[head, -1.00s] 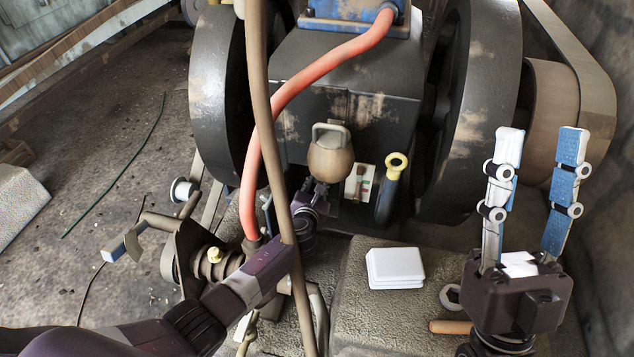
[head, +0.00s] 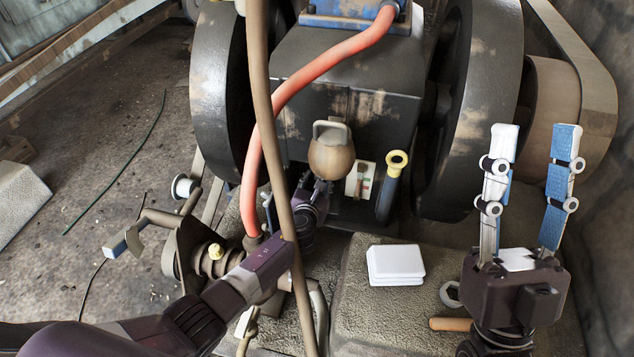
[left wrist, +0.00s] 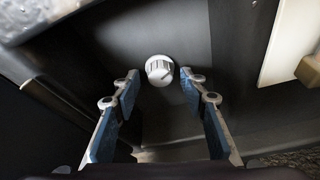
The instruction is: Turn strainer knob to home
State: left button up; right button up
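The strainer knob (left wrist: 159,70) is a small round white-grey knob on a dark surface in the left wrist view. My left gripper (left wrist: 158,82) is open, with one blue-padded finger on each side of the knob; the fingertips look close to it, but I cannot tell whether they touch. In the head view the left arm reaches to the engine's lower front, where its gripper (head: 318,192) is mostly hidden and the knob cannot be seen. My right gripper (head: 536,135) is open and empty at the right, its fingers pointing up.
A tan round kettle-like part (head: 331,155) sits just above my left gripper. A red hose (head: 300,85) and a brown hose (head: 262,110) cross in front. Large black wheels (head: 222,90) flank the engine.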

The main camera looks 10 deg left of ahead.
pick_arm(q)
jog(key=v, duration=1.2)
dwell(0.4)
